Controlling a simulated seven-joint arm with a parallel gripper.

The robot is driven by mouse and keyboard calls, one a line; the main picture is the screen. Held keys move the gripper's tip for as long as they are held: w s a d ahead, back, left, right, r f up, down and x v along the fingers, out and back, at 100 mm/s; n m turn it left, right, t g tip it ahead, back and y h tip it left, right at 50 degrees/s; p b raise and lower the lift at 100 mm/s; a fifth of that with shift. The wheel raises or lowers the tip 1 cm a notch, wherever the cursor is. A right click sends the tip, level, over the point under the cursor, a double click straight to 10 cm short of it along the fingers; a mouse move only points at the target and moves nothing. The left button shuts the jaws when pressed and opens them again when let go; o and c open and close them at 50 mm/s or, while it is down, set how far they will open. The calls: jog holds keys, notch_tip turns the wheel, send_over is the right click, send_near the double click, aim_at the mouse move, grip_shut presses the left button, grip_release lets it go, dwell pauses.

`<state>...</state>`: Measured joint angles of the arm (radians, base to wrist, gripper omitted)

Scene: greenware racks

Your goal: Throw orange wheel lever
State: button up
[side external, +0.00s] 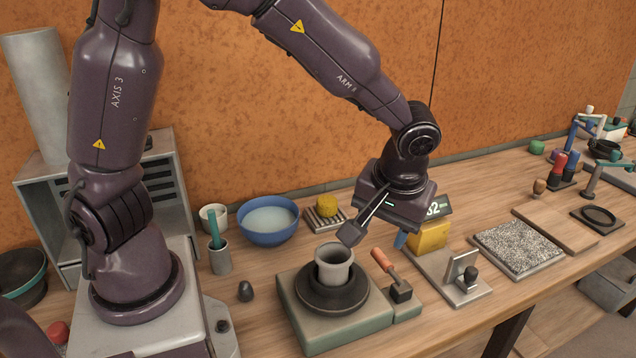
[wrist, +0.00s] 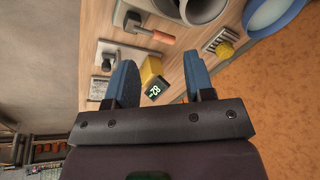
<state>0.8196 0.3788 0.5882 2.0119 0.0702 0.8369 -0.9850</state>
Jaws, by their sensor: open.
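The orange lever (side external: 384,262) tilts up from a black pivot block (side external: 400,292) beside the pottery wheel (side external: 330,312). A grey pot (side external: 334,270) stands on the wheel's dark disc. The orange lever (wrist: 137,25) also shows at the top of the wrist view, beyond the fingertips and on the left finger's side. My gripper (side external: 401,240) hangs above and right of the lever, apart from it. In the wrist view my gripper (wrist: 161,75) is open, with two blue fingers apart and nothing held between them.
A yellow block (side external: 428,237) and a small display (side external: 438,208) stand close behind my gripper. A metal bracket plate (side external: 452,278) lies right of the lever. A blue bowl (side external: 268,221) and a yellow sponge (side external: 327,205) sit behind the wheel. A speckled slab (side external: 518,247) lies further right.

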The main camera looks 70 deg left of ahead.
jog(key=s+a+r+m+t+h, duration=0.1)
jog(key=s+a+r+m+h, duration=0.1)
jog(key=s+r+m, duration=0.5)
jog(key=shift+s+r+m+h, duration=0.4)
jog(key=shift+s+m+h, duration=0.4)
jog(key=shift+s, duration=0.4)
jog(key=s+a+r+t, duration=0.4)
jog(key=s+r, duration=0.1)
jog(key=r, duration=0.1)
jog(key=shift+s+a+n+y, duration=0.3)
jog(key=shift+a+n, duration=0.1)
dwell(0.9)
